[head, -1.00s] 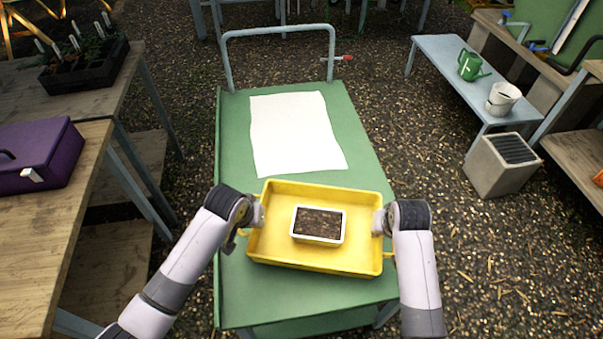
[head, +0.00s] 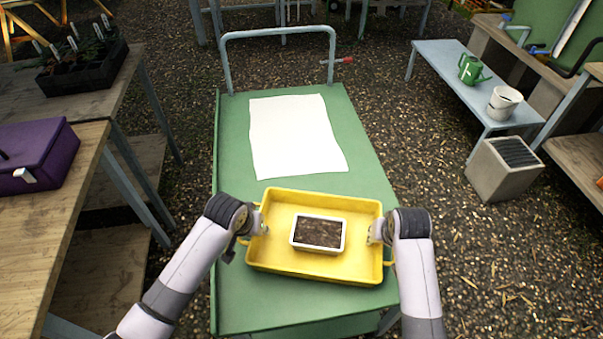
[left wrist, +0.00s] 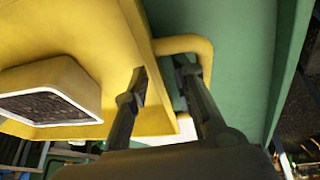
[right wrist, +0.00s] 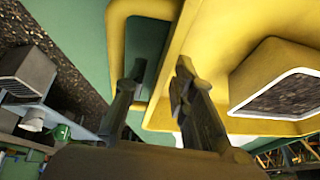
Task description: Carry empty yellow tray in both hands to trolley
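The yellow tray (head: 285,267) rests on the green trolley (head: 235,300), near its front end. The tray is not empty: a small white-rimmed box of dark soil (head: 320,234) sits inside it. My left gripper (head: 262,224) is at the tray's left end, and in the left wrist view its fingers (left wrist: 160,72) stand apart around the handle side of the tray wall. My right gripper (head: 377,232) is at the right end, and in the right wrist view its fingers (right wrist: 158,72) stand apart, one by the handle loop, one by the wall. Contact with the tray cannot be made out.
A white sheet (head: 295,135) lies on the trolley behind the tray. The trolley's grey push rail (head: 278,32) is at the far end. A wooden bench with a purple box (head: 45,155) stands left. A grey bin (head: 503,170) and a low bench with a green can (head: 472,69) stand right.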

